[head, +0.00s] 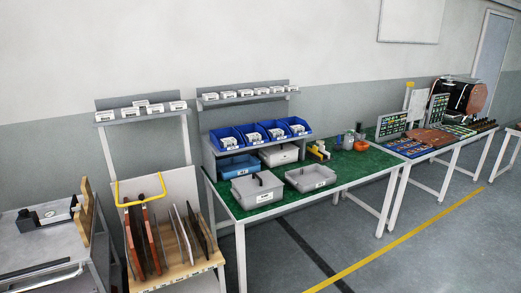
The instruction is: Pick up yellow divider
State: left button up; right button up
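A small yellow object (317,152) sits on the green-topped table, right of the bins. A thin yellow upright piece (408,96) stands on the far table. I cannot tell for sure which of these is the divider. Neither of my grippers is in view.
The green-topped table (345,180) holds blue bins (228,139) on a shelf and grey boxes (257,189). A grey cart (40,250) stands at far left. The floor (440,245) in front of the tables is clear.

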aim_at(315, 149)
jog(key=i+j+z, duration=0.1)
jog(key=i, duration=1)
